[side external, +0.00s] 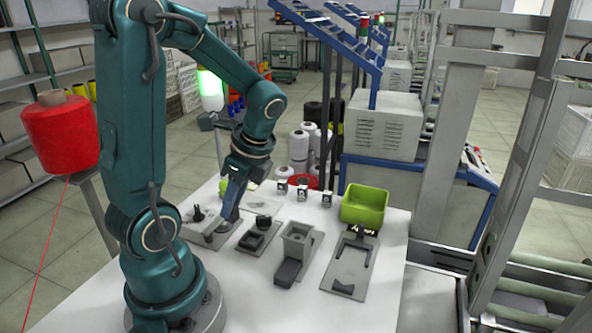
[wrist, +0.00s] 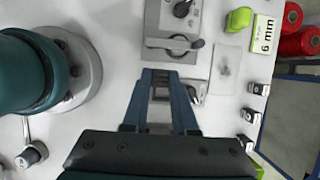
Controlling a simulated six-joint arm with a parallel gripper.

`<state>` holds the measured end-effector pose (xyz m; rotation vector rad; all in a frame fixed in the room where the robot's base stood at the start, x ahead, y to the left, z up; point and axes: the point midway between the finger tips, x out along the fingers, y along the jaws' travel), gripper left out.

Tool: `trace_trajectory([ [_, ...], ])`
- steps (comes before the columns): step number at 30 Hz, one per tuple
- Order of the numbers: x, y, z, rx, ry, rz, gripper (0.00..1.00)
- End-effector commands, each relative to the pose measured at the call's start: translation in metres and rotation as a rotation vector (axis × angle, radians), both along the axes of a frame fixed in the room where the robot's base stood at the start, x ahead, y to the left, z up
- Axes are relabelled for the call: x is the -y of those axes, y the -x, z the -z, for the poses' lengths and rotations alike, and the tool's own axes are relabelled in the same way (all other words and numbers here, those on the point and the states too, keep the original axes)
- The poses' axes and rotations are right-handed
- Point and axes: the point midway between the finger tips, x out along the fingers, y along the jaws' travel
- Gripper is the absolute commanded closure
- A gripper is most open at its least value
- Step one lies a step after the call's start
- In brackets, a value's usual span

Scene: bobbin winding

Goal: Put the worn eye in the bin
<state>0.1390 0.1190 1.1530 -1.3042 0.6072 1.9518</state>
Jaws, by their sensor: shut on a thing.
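My gripper (side external: 230,214) points down near the left fixture (side external: 204,232) on the white table. In the wrist view its two blue fingers (wrist: 161,78) are shut on a small grey piece (wrist: 160,92) at the fixture's near edge. I take this piece to be the worn eye; its shape is mostly hidden by the fingers. The bin is the green open tray (side external: 364,206) at the back right of the table, apart from my gripper. I cannot tell whether the piece is clear of the fixture.
Several small dark-and-white blocks (side external: 302,191) stand in a row behind the fixtures. A grey hopper-like fixture (side external: 296,243) and a flat grey fixture (side external: 350,265) stand between my gripper and the front right. A 6 mm card (wrist: 264,33) lies beside a lime-green piece (wrist: 239,20).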

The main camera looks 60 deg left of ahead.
Motion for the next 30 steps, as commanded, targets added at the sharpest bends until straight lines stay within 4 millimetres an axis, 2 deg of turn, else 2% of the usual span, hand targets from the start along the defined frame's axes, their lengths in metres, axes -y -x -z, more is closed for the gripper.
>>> trace_trajectory([
  [3, -0.013, 0.023, -0.016, 0.008, -0.006, -0.013, 1.00],
  [9, -0.027, 0.052, -0.035, 0.005, -0.004, -0.011, 1.00],
  [20, -0.038, 0.073, -0.049, 0.001, -0.001, 0.019, 1.00],
  [23, -0.041, 0.070, -0.052, 0.002, -0.003, 0.098, 1.00],
  [25, -0.048, 0.059, -0.057, 0.003, -0.004, 0.188, 1.00],
  [29, -0.068, 0.019, -0.069, 0.004, -0.002, 0.448, 1.00],
  [30, -0.074, 0.004, -0.073, 0.003, -0.003, 0.541, 1.00],
])
